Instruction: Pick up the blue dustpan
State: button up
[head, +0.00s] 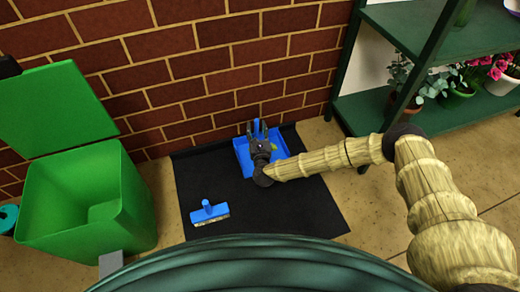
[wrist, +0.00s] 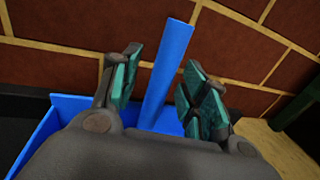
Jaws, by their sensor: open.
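The blue dustpan (head: 243,157) lies on a black mat (head: 258,205) near the brick wall in the head view. Its upright blue handle (wrist: 167,67) stands between the two open fingers of my gripper (wrist: 158,85) in the wrist view. The fingers have greenish pads and stand one on each side of the handle, with a gap showing on the left. In the head view my gripper (head: 258,143) is over the dustpan and hides part of it. Something small and yellow-green (head: 273,150) shows at the pan by the gripper.
A blue brush (head: 209,212) lies on the mat's front left. A green bin (head: 85,200) with its lid open stands at the left. A dark green shelf (head: 440,120) with potted plants stands at the right. The brick wall (head: 205,75) is close behind the dustpan.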

grip_shut()
jog(key=shift+r, duration=0.15)
jog(key=shift+r+p, duration=1.3)
jog(key=shift+r, duration=0.5)
jog(key=p, duration=0.7)
send_near(257, 126)
jog(key=s+d+r, duration=0.2)
jog(key=s, duration=0.3)
notch_tip(257, 126, up, 9)
jog(key=p, duration=0.4)
jog(key=shift+w+r, duration=0.2)
jog(key=shift+a, duration=0.1)
